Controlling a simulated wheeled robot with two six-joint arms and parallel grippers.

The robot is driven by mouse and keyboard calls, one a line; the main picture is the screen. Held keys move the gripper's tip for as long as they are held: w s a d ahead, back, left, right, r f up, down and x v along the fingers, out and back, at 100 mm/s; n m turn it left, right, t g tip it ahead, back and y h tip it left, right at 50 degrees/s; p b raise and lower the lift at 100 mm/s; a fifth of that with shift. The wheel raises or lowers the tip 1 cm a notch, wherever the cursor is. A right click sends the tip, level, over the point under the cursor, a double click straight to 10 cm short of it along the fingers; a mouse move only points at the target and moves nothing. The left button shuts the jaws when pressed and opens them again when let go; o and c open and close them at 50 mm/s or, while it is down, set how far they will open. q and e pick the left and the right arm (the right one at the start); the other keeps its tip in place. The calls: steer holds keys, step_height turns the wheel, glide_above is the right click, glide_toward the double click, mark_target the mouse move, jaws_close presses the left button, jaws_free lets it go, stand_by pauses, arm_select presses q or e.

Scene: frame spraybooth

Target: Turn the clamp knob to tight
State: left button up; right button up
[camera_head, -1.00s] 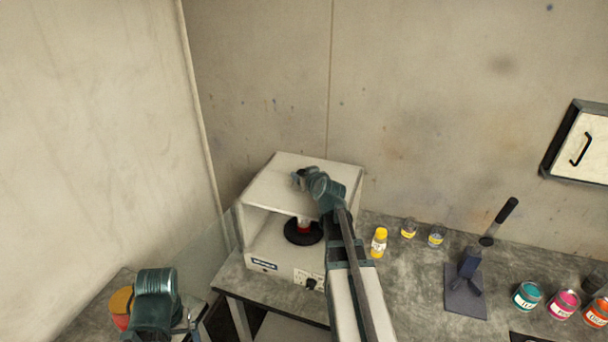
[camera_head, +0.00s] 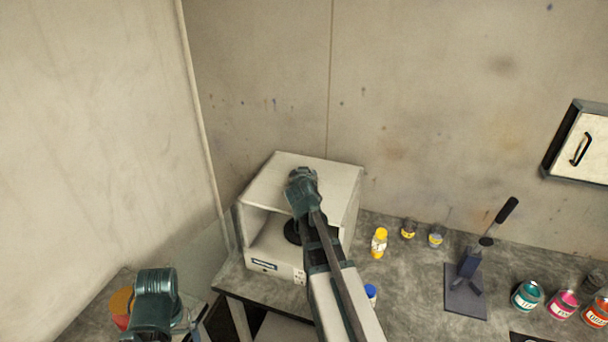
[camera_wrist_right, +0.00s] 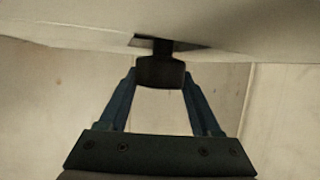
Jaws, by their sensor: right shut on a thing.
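A dark knob (camera_wrist_right: 160,66) on a short stem sits at a slot in a pale panel in the right wrist view. My right gripper (camera_wrist_right: 159,78) is shut on it, one blue finger on each side. In the head view my right arm reaches over the white spray booth (camera_head: 315,167), and its fingers and the knob are hidden behind the wrist. My left arm is at the lower left of the head view; its jaws (camera_head: 194,321) show too little to tell their state.
A black turntable (camera_head: 291,231) stands inside the booth, partly covered by my right arm. A yellow bottle (camera_head: 379,242), small jars (camera_head: 409,229), a dark stand (camera_head: 466,290) and paint pots (camera_head: 526,295) are to the right. Bare bench (camera_head: 410,290) lies between.

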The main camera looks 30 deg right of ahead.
steer(key=shift+m+g+h, duration=1.3)
steer(key=shift+m+h, duration=0.1)
steer(key=shift+m, duration=0.2)
steer(key=shift+m+g, duration=0.3)
steer(key=shift+f, duration=0.1)
steer(key=o, duration=1.4)
steer(key=shift+c, duration=0.2)
steer(key=p+v, duration=0.5)
steer(key=v, duration=0.7)
steer(key=shift+s+a, duration=0.1)
steer(key=shift+a, duration=0.15)
steer(key=shift+s+a, duration=0.4)
steer(key=shift+a, duration=0.2)
